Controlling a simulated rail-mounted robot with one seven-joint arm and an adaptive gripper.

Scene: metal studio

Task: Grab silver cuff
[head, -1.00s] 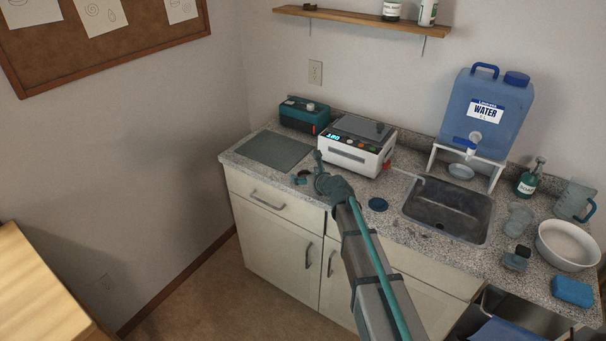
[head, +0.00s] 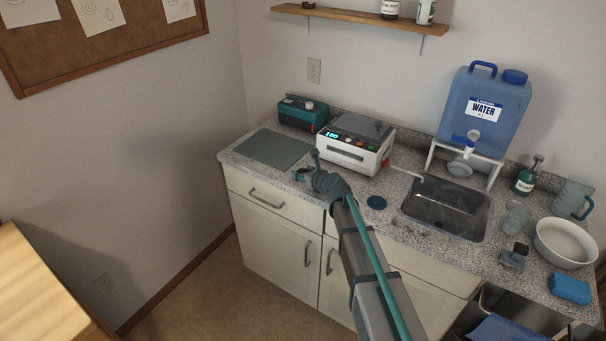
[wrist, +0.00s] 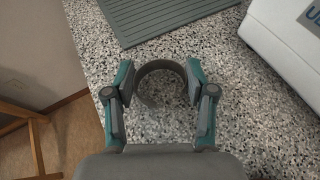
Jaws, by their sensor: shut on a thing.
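The silver cuff (wrist: 160,70) is an open grey ring standing between the finger pads of my gripper (wrist: 159,86) in the wrist view. The pads press on its left and right sides, and I am shut on it. It is over or on the speckled counter; I cannot tell whether it touches the surface. In the head view my gripper (head: 303,174) is at the counter's front left part, and the cuff is too small and hidden there to make out.
A grey-green ribbed mat (head: 267,148) lies to the left. A white machine with a display (head: 355,145) stands behind my gripper. A dark blue round lid (head: 376,202) and a sink (head: 447,208) are to the right. The counter's front edge is close.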

